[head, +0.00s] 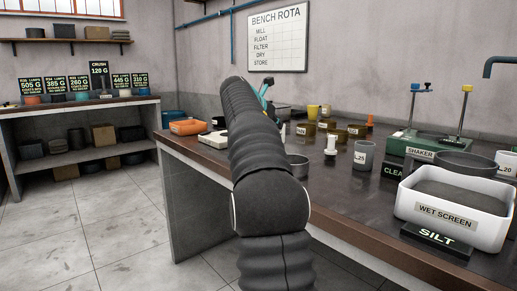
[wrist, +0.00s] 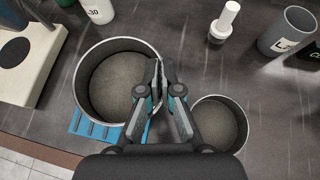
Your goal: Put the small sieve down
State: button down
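In the head view my arm hides the sieve, and only a bit of my gripper (head: 266,88) shows behind the arm.
A smaller-looking round metal pan (wrist: 220,122) stands just right of my gripper. A white stoppered piece (wrist: 225,22) and a grey cup (wrist: 287,32) stand beyond it. A pale device (wrist: 27,50) is at left. The WET SCREEN tub (head: 450,215) stands at the bench's right.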

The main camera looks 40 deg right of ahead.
jog(key=w+a+f, duration=0.3)
jog(key=w+a, duration=0.1)
jog(key=shift+w+f+b, duration=0.2)
jog(key=shift+f+b, duration=0.1)
jog(key=shift+f, duration=0.05)
notch_tip(320, 180, down, 4)
jog(key=shift+f+b, duration=0.1)
jog(key=shift+b, duration=0.8)
jog(key=c, duration=1.3)
grip_release()
